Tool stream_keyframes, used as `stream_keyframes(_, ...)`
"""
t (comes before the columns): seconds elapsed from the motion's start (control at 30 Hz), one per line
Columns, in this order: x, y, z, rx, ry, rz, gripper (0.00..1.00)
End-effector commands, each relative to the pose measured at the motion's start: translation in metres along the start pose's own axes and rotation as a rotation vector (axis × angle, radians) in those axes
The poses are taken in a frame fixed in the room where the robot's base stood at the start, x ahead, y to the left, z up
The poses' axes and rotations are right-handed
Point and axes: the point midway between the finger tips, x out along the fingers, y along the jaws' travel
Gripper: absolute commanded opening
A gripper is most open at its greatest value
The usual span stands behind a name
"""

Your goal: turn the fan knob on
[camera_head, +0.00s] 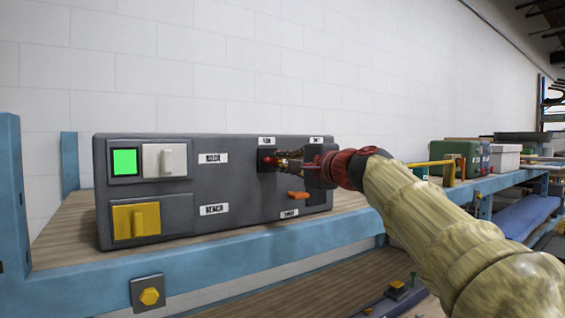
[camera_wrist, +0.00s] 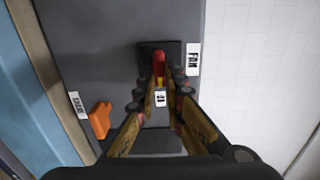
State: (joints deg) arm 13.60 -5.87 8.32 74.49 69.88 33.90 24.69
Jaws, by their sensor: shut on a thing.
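The fan knob is red and sits on a black plate beside a label reading FAN in the wrist view; the knob (camera_wrist: 159,66) shows between my fingertips. In the head view its black plate (camera_head: 265,160) is on the upper right of a dark grey control box (camera_head: 235,205). My gripper (camera_head: 282,161) reaches the plate from the right and hides most of the knob. In the wrist view my gripper (camera_wrist: 160,84) has its fingers closed in on both sides of the knob. Which way the knob points is hard to tell.
An orange knob (camera_head: 298,195) is below my gripper. Another dark plate (camera_wrist: 155,141) is partly hidden by my gripper. A green lit square (camera_head: 125,161), a white switch (camera_head: 165,160) and a yellow switch (camera_head: 136,220) are on the left. The box stands on a blue-edged bench (camera_head: 200,267).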

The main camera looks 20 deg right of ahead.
Motion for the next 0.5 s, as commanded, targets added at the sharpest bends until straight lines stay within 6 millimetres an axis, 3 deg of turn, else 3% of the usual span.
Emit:
stream_keyframes(0.23,0.0009,0.0026,-0.0007,0.002,0.0,0.003,0.0)
stream_keyframes(0.27,0.0009,0.0026,-0.0006,0.002,0.0,0.004,0.11)
stream_keyframes(0.5,0.0007,0.0018,-0.0005,0.001,0.0,0.002,0.25)
